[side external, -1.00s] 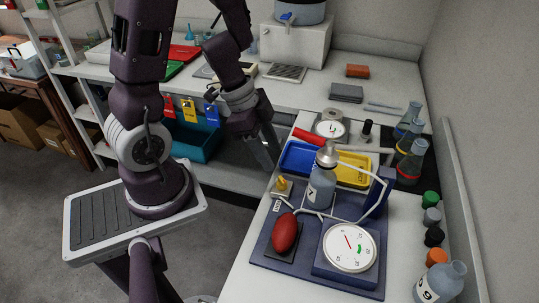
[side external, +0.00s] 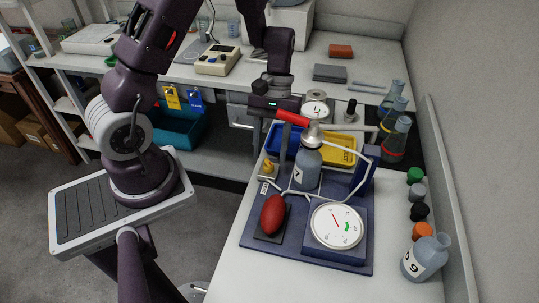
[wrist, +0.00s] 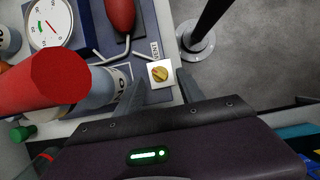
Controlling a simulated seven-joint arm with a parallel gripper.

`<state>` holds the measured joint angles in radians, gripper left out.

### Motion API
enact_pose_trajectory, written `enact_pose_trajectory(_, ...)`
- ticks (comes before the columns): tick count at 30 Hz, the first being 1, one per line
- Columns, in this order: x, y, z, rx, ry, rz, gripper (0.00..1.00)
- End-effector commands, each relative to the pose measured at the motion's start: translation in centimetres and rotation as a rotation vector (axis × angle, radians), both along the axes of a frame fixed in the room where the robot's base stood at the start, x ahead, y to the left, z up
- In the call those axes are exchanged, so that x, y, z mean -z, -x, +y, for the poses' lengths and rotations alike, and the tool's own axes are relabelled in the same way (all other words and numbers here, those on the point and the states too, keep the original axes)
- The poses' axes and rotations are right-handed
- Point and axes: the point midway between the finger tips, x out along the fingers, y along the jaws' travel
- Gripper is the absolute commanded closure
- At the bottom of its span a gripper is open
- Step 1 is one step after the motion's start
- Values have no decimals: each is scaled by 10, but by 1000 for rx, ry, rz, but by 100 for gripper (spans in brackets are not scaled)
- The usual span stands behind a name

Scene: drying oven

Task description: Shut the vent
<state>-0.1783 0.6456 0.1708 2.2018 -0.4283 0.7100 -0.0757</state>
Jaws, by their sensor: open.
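The vent is a small yellow knob (side external: 268,168) on a pale square block at the left edge of the blue board (side external: 262,217). The knob shows in the wrist view (wrist: 160,74) beside a printed label, its grip ridge slanted. My gripper (side external: 270,158) is open and points down over the knob. In the wrist view its two fingers stand apart, one to each side of the knob, with nothing between them in their hold; I cannot tell how far above it the tips are.
A red bulb (side external: 273,214), a round dial gauge (side external: 337,226) and a grey bottle (side external: 307,168) with tubing share the board. A red cylinder (wrist: 42,82) looms close left of my gripper. Blue and yellow trays (side external: 342,150) lie behind.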

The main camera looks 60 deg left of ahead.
Motion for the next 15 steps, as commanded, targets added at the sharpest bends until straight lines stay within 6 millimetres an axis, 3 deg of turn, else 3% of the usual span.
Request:
enact_pose_trajectory(4,16,5,-5,0,1,1,54)
enact_pose_trajectory(12,19,5,-5,-1,-2,-1,54)
enact_pose_trajectory(15,19,5,-5,0,-1,-1,74)
